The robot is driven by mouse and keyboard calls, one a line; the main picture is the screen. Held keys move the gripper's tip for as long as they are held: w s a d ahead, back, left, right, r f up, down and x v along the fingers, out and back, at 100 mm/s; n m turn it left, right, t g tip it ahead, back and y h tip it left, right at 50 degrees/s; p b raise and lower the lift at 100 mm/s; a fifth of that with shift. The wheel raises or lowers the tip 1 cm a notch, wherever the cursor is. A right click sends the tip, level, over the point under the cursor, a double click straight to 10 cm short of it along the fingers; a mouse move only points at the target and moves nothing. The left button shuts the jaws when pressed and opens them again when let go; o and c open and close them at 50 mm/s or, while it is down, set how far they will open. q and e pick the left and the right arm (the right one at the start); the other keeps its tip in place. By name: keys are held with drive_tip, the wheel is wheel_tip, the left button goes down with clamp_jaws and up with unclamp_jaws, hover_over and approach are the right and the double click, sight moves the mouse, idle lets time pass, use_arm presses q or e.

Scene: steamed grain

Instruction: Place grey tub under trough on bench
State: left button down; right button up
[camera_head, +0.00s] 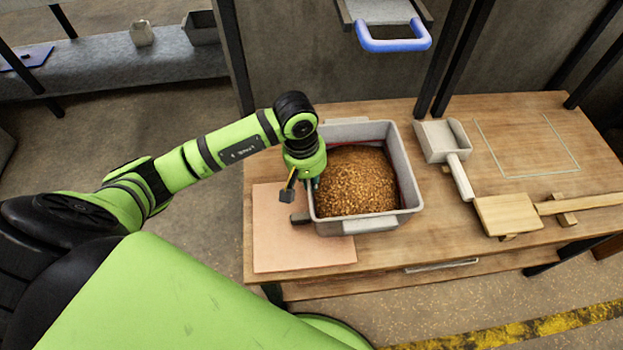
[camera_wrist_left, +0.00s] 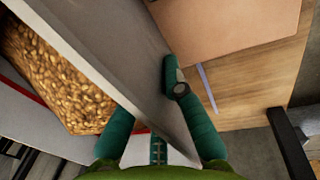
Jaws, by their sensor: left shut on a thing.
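The grey tub (camera_head: 410,172), full of brown grain (camera_head: 356,181), is on the wooden bench (camera_head: 470,237), its left side over a pinkish board (camera_head: 285,253). My left gripper (camera_head: 301,204) is at the tub's left wall. In the left wrist view, my left gripper (camera_wrist_left: 150,112) is shut on the tub wall (camera_wrist_left: 110,50), one finger on the grain side and one outside. A grey trough-like part with a blue handle (camera_head: 394,45) hangs above and behind the tub; I cannot tell whether it is the trough. My right gripper is not in view.
A white scoop (camera_head: 442,140) lies right of the tub, and a wooden paddle (camera_head: 508,214) lies farther right. A pale outlined rectangle (camera_head: 527,147) marks clear bench top at the back right. Dark posts (camera_head: 440,65) stand behind the bench.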

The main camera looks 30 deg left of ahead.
use_arm(q)
drive_tip(key=c, duration=1.4)
unclamp_jaws()
drive_tip(key=shift+s, duration=0.1)
drive_tip(key=shift+o, duration=0.2)
drive_tip(key=shift+r, duration=0.45)
wheel_tip(320, 180, up, 11)
drive_tip(key=a, duration=0.1)
drive_tip(key=shift+s+r, duration=0.2)
drive_tip(key=shift+s, duration=0.2)
drive_tip(key=shift+a, duration=0.1)
